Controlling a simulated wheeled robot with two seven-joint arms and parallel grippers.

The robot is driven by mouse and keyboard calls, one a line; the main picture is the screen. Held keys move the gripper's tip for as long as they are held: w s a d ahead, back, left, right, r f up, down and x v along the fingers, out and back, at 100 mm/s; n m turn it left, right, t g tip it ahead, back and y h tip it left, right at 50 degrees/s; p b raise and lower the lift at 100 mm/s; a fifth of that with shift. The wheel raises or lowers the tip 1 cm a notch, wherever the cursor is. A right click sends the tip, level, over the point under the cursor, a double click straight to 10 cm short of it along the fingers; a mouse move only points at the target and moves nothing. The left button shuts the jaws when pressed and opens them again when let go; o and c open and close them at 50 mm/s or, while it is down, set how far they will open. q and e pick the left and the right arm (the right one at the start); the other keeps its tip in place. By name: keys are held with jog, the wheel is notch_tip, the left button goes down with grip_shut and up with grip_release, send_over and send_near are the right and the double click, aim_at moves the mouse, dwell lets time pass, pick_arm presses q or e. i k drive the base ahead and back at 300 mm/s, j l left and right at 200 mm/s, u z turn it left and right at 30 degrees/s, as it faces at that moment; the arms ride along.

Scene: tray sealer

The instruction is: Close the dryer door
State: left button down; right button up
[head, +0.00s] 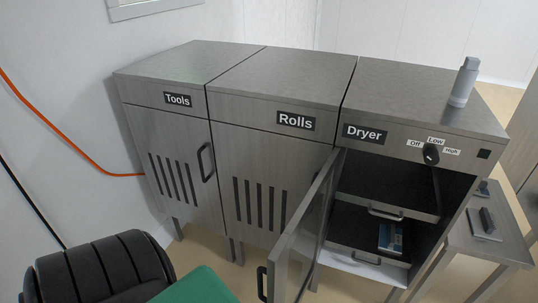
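The dryer (425,90) is the right one of the metal cabinets and carries a "Dryer" label. Its door (300,240) stands wide open, hinged on the left side of the opening and swung out toward me. The door's dark handle (262,283) is at its free edge, near the bottom of the view. Inside the dryer are two pull-out shelves with handles, an upper shelf (395,212) and a lower shelf (350,243). A blue and white item (390,238) lies on the lower one. Neither of my grippers is in view.
The Tools cabinet (165,130) and Rolls cabinet (265,150) stand shut to the left. A dial (431,154) is on the dryer's front. A grey bottle (464,82) stands on the dryer's top. A low metal table (465,242) stands close at the dryer's right.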

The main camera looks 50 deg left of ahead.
aim_at(277, 268)
jog(key=j+z, duration=0.1)
jog(key=j, duration=1.85)
jog(key=k+z, duration=0.05)
